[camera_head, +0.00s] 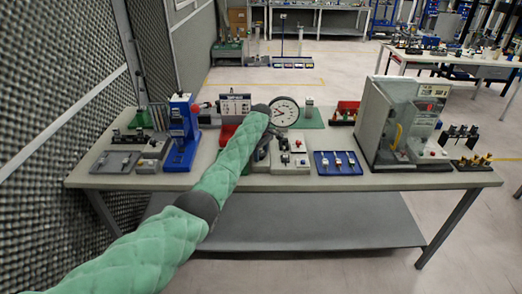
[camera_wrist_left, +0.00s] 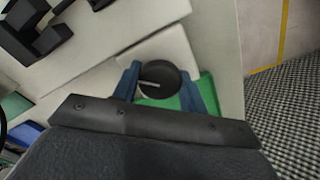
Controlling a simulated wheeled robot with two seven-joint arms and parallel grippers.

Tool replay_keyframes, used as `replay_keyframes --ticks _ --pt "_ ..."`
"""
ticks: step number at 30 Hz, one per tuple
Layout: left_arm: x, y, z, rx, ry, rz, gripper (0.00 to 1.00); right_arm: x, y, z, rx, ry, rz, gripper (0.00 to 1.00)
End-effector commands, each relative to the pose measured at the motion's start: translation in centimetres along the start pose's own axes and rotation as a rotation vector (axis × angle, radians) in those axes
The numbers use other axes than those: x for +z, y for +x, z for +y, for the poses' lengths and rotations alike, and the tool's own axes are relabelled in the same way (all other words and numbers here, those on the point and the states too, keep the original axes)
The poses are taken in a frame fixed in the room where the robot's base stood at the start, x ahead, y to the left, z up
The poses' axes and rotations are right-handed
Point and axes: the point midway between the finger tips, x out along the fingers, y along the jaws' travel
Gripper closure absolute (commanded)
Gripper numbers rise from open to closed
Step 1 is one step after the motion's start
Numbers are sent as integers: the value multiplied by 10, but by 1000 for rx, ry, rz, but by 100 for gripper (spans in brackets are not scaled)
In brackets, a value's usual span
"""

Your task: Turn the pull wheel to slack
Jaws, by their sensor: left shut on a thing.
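A round black pull wheel (camera_wrist_left: 158,79) with a pale line across its face shows in the left wrist view. My left gripper (camera_wrist_left: 156,86) has one blue finger on either side of it and is shut on it. In the head view my left arm reaches over the middle of the table, and its dark wrist hides the wheel and most of the gripper. My right gripper is in neither view.
The grey table (camera_head: 330,184) carries a blue press-like device (camera_head: 182,130) at left, a blue tray (camera_head: 338,163) right of my wrist, and a large grey machine (camera_head: 385,120) at right. A padded wall (camera_head: 50,90) stands at left.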

Motion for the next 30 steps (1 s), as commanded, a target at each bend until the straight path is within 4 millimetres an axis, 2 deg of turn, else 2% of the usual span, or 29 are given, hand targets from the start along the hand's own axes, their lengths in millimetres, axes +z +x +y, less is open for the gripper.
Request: replay_keyframes --ticks 3,12,21,30 --pt "1 -3 1 1 -111 -2 80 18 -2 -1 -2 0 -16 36" --pt "0 -3 1 2 -385 0 80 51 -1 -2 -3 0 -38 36" --pt "0 -2 1 2 -591 -1 80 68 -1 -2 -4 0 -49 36" --pt "-1 -1 0 2 -693 1 80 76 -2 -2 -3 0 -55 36"
